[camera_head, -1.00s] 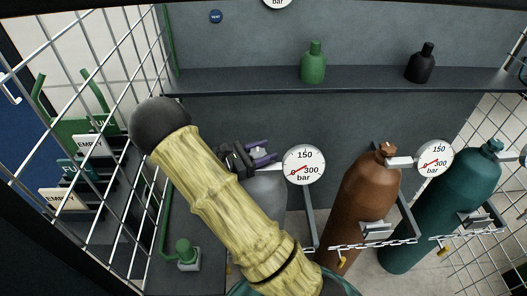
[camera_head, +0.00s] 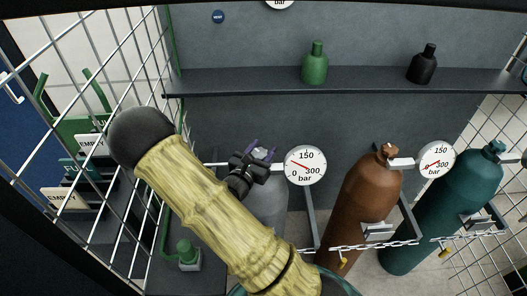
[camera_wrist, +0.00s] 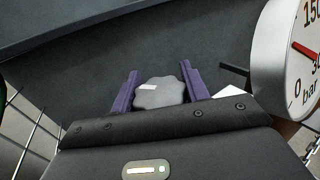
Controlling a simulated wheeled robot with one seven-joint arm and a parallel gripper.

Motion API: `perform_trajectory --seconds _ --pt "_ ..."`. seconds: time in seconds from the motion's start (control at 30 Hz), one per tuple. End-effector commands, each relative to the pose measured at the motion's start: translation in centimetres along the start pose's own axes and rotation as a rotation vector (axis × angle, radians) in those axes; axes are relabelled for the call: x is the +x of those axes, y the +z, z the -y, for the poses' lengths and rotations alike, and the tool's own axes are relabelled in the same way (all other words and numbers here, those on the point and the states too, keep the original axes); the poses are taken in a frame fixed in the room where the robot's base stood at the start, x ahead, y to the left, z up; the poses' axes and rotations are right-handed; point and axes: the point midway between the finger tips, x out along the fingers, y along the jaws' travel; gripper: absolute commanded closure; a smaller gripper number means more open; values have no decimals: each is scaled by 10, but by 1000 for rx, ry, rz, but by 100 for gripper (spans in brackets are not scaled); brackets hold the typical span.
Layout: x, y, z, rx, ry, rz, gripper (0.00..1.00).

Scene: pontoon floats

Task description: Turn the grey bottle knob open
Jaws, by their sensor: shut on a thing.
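The grey bottle (camera_head: 268,208) stands behind my yellow-sleeved arm, which hides much of it. My gripper (camera_head: 261,151) is at its top. In the wrist view, the grey scalloped knob (camera_wrist: 160,93), with a pale mark at its upper left, sits between the two purple fingers (camera_wrist: 159,88). The fingers are shut on it from the left and right. The pressure gauge (camera_head: 305,165) beside the knob shows a red needle pointing up and left, above the 0. The gauge also shows large at the right of the wrist view (camera_wrist: 290,58).
A brown bottle (camera_head: 366,195) and a teal bottle (camera_head: 448,210) stand to the right behind a chain (camera_head: 375,246), with another gauge (camera_head: 437,160) between them. A shelf (camera_head: 370,82) runs behind. Wire mesh (camera_head: 110,65) closes the left side.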

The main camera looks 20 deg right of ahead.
Motion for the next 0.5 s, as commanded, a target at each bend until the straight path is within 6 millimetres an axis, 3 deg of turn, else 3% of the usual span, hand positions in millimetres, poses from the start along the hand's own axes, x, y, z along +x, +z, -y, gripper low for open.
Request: perform_trajectory --seconds 0.5 --pt "-1 3 -6 -6 426 -4 78"
